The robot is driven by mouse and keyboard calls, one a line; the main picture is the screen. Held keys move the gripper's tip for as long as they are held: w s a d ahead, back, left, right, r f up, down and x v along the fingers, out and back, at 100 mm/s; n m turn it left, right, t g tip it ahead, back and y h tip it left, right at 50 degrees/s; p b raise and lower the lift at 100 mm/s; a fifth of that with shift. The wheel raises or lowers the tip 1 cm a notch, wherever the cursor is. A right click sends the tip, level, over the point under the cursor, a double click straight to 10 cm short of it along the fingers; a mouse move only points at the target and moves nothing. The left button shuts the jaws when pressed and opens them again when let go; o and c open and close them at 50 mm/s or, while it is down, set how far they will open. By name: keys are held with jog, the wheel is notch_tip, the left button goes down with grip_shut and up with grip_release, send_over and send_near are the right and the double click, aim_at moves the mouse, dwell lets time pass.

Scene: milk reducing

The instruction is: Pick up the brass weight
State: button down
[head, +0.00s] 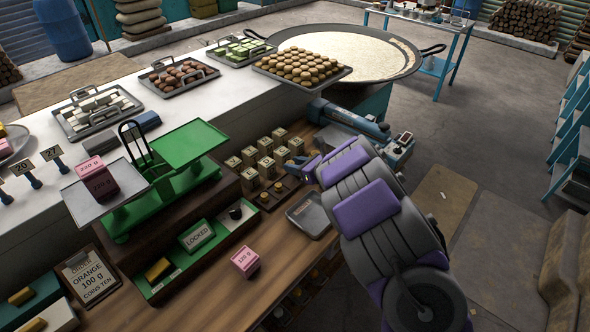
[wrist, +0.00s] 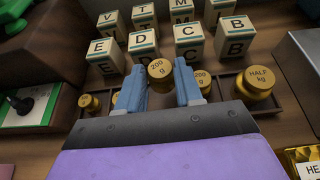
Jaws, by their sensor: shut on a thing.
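In the wrist view, a brass weight marked 200 g (wrist: 160,72) is between the blue fingertips of my gripper (wrist: 160,88). The jaws are shut on it, and its marked top faces the camera. A second 200 g brass weight (wrist: 202,80) sits in the dark weight rack just right of the right finger. A larger half-kg brass weight (wrist: 258,82) stands further right, and a small brass weight (wrist: 89,103) is at the left. In the head view, my gripper (head: 303,167) is over the right end of the rack, behind the lettered blocks' front edge; the held weight is hard to make out there.
Lettered cream blocks (head: 265,145) stand close behind the rack. A grey flat scale (head: 309,214) and a pink box (head: 245,262) are in front on the wooden counter.

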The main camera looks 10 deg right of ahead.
jog(key=s, duration=0.8)
jog(key=s+a+r, duration=0.1)
jog(key=s, duration=0.3)
jog(key=shift+s+p, duration=0.3)
jog(key=shift+s, duration=0.1)
jog(key=shift+s+d, duration=0.15)
jog(key=shift+s, duration=0.65)
jog(key=shift+s+a+r, duration=0.1)
jog(key=shift+s+a, duration=0.1)
jog(key=shift+s, duration=0.45)
